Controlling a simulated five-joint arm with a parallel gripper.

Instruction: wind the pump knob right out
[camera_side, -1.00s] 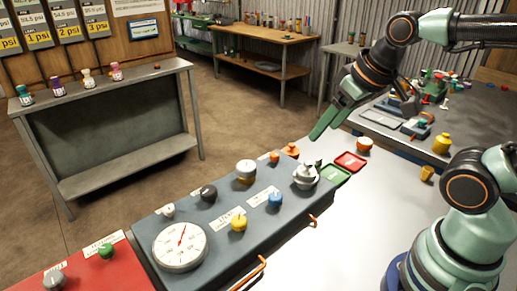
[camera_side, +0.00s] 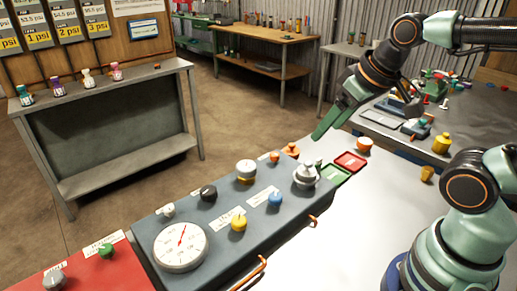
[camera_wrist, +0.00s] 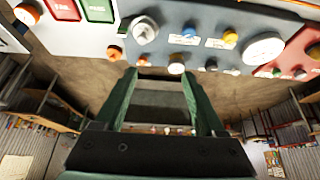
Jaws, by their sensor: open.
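My gripper (camera_side: 318,136) is open and empty, above the far end of the grey-blue panel box (camera_side: 222,251). Its two green fingers also show apart in the wrist view (camera_wrist: 159,74). The panel carries a silver knob (camera_side: 305,175), a cream knob (camera_side: 246,168), a black knob (camera_side: 208,193), a blue knob (camera_side: 275,200), a yellow knob (camera_side: 239,223), a small white knob (camera_side: 168,210) and a small orange knob (camera_side: 274,157). The labels are too small to read, so I cannot tell which knob is the pump's. No finger touches a knob.
A round white gauge (camera_side: 180,247) sits at the panel's near end. A red panel (camera_side: 102,273) with knobs lies at lower left. Red (camera_side: 350,161) and green (camera_side: 335,174) trays lie beside the silver knob. The white bench (camera_side: 330,245) is largely clear. A shelf (camera_side: 115,118) holds small bottles.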

